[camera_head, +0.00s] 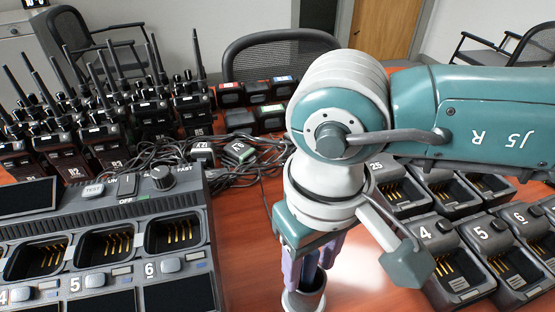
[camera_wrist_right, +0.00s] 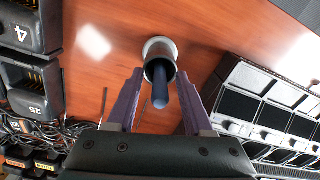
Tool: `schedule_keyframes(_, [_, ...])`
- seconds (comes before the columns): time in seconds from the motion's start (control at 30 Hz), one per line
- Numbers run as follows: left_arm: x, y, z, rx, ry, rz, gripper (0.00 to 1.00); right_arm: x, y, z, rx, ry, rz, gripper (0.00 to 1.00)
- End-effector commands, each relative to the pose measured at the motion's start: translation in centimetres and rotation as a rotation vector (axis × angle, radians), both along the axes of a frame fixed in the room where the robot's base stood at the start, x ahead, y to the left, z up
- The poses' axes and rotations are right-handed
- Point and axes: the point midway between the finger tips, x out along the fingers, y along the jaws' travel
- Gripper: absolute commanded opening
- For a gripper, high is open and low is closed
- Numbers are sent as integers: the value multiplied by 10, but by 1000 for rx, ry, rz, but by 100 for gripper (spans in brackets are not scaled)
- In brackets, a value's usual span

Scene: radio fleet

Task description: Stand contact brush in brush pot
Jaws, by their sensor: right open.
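The brush pot (camera_head: 303,299) is a grey metal cup on the table, partly hidden below my right gripper in the head view. In the right wrist view the pot (camera_wrist_right: 160,46) shows its round rim and dark opening. The contact brush (camera_wrist_right: 160,90) has a dark blue handle; it stands in the pot with the handle sticking out toward the wrist camera. Its lower end is hidden inside the pot. My right gripper (camera_head: 309,270) is above the pot, with its purple fingers apart on either side of the handle (camera_wrist_right: 160,74). My left gripper is not in view.
A large charger with numbered bays (camera_head: 110,250) fills the left front. Several single chargers (camera_head: 450,255) stand at the right. Radios (camera_head: 100,130) and tangled cables (camera_head: 240,165) lie behind. Bare red-brown table (camera_head: 350,270) surrounds the pot.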

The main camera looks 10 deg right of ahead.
Motion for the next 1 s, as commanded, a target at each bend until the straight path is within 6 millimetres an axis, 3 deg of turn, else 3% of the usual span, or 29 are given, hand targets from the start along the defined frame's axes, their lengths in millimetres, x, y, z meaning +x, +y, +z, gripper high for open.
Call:
schedule_keyframes(0.23, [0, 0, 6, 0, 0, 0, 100, 1, 0, 17, 1, -5, 3, 52])
schedule_keyframes(0.5, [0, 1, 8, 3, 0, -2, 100, 1, 0, 78, 0, -6, 3, 52])
schedule_keyframes(0.7, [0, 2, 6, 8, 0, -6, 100, 1, 0, 111, 1, -4, 2, 52])
schedule_keyframes(1.0, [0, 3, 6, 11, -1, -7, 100, 0, 0, 124, -1, 0, 0, 52])
